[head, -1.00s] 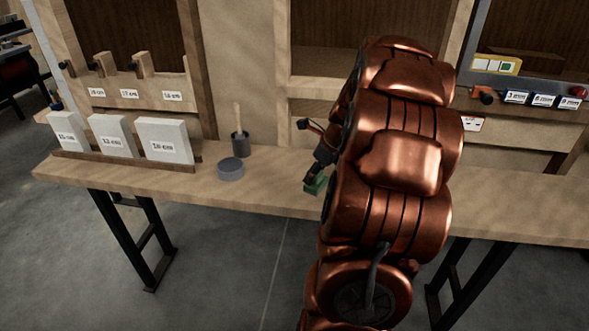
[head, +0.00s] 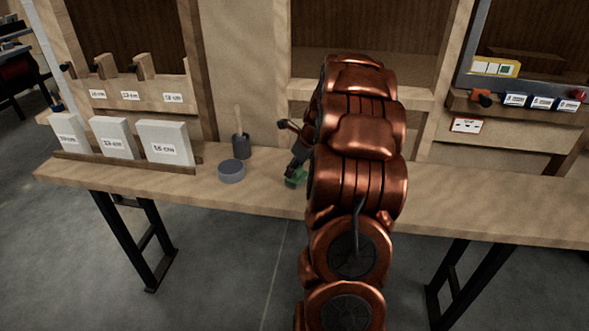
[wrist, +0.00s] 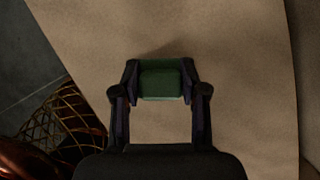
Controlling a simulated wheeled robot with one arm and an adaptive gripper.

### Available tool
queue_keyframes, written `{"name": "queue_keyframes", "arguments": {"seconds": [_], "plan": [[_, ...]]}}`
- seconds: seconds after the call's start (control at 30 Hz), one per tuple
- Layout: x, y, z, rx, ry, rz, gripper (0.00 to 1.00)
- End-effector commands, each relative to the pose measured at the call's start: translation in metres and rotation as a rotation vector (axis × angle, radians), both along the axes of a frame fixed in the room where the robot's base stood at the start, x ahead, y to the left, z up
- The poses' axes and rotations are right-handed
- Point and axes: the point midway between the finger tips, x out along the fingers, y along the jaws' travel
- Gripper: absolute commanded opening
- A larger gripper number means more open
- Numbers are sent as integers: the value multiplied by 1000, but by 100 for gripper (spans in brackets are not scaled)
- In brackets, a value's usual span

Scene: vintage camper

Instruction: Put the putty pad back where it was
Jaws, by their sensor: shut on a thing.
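The putty pad is a small green block (wrist: 160,84). In the wrist view my gripper (wrist: 160,76) is shut on it, one finger at each side. In the head view the green pad (head: 294,178) shows just left of my copper arm, over the wooden bench (head: 460,207). My gripper is partly hidden by the arm there. I cannot tell whether the pad touches the bench top or hangs just above it.
Left of the pad are a grey round tin (head: 231,171) and a dark cup (head: 241,147) with a wooden stick. Several labelled white blocks (head: 164,143) stand in a rack farther left. The bench right of my arm is clear. A switch panel (head: 520,75) is at the right.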

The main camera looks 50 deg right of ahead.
Motion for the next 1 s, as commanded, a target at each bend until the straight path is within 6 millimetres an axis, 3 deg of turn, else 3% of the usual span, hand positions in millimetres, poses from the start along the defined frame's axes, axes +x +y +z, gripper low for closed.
{"name": "queue_keyframes", "arguments": {"seconds": [0.4, 0.43, 0.5, 0.67, 1.0], "plan": [[-1, 1, -8, 2, 1, 1, 5], [-1, 1, -8, 1, 1, 0, 45], [0, 1, -8, 1, 1, 0, 52], [0, 1, -8, 1, 1, 0, 68], [0, 0, -7, 0, 0, 1, 68]]}}
